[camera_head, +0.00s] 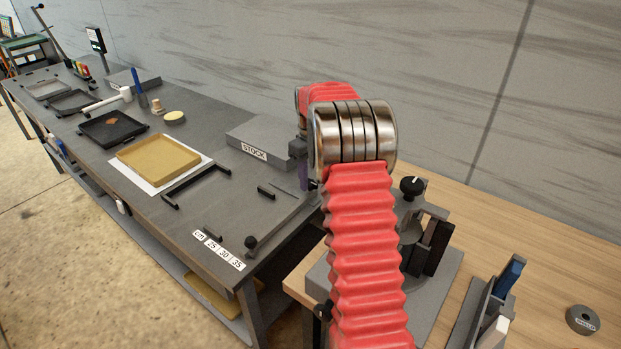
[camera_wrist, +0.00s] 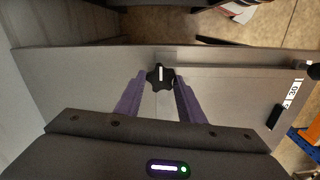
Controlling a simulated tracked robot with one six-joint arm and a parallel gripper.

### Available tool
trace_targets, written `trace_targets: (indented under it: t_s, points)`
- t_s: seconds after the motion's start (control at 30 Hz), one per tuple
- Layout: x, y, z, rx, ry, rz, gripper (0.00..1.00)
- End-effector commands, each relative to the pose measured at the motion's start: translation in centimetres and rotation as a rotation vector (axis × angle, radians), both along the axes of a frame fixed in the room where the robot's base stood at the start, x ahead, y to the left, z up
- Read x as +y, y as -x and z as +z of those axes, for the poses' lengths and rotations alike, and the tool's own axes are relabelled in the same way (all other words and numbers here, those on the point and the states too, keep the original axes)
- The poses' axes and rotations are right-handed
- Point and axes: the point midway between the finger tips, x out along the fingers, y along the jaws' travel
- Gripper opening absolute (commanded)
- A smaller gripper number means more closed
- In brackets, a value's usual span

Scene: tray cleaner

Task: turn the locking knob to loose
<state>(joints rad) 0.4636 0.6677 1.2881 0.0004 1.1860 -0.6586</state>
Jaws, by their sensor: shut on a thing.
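The locking knob (camera_wrist: 160,72), a black star-shaped knob with a white pointer line, sits on a grey plate in the wrist view. Its white line runs up and down in that picture. My gripper (camera_wrist: 161,84) has its two purple fingers on either side of the knob and is shut on it. In the head view my gripper shows only as a bit of purple (camera_head: 304,175) past my red arm, beside the grey STOCK block. The knob it holds is hidden there behind my arm.
The grey bench carries a STOCK block (camera_head: 259,143), a yellow tray (camera_head: 157,160), a dark tray (camera_head: 113,129) and a scale label (camera_head: 218,250). Another black knob (camera_head: 250,242) is at the bench's front corner. A grey fixture with its own knob (camera_head: 412,187) stands on the wooden table at right.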

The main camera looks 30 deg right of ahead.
Motion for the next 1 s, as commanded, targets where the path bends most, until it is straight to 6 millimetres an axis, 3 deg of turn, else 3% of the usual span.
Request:
trace_targets:
  t_s: [0.13, 0.17, 0.4, 0.77, 1.0]
  points:
    - [-0.1, -0.1, 0.2, -0.004, 0.003, 0.001, 0.13]
    - [-0.1, -0.1, 0.2, -0.004, 0.003, 0.001, 0.36]
    - [-0.1, 0.0, 0.1, -0.001, 0.002, 0.0, 0.53]
    - [0.0, 0.0, 0.3, -0.001, 0.001, -0.001, 0.54]
    - [-0.1, -0.1, 2.9, -0.002, 0.002, -0.001, 0.54]
